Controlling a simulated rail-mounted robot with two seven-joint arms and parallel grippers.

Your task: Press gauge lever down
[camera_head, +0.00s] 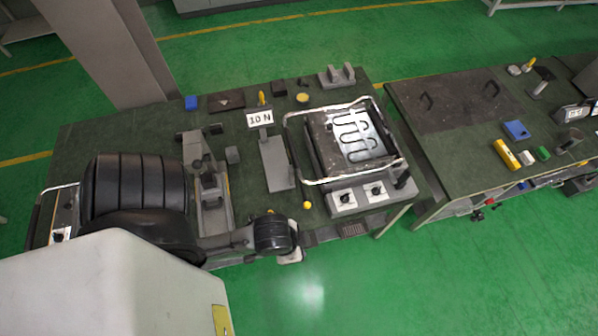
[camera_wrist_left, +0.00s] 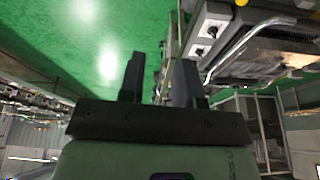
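A white display reading "10 N" (camera_head: 260,118) stands on the bench, with a grey plate (camera_head: 277,163) in front of it. A small yellow handle (camera_head: 262,98) rises behind the display; I cannot tell whether it is the gauge lever. A grey upright fixture (camera_head: 207,190) stands to its left. My left arm comes in from the left. Its gripper is hard to make out in the head view, near the bench's front edge. In the left wrist view my left gripper (camera_wrist_left: 160,80) has its two dark fingers apart, with nothing visible between them. My right gripper is not in view.
A heating unit (camera_head: 347,195) with a coil, wire frame and two knobs stands to the right; its knobs show in the left wrist view (camera_wrist_left: 205,40). A second bench (camera_head: 450,130) carries a yellow block (camera_head: 506,154) and small parts. Green floor is clear in front.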

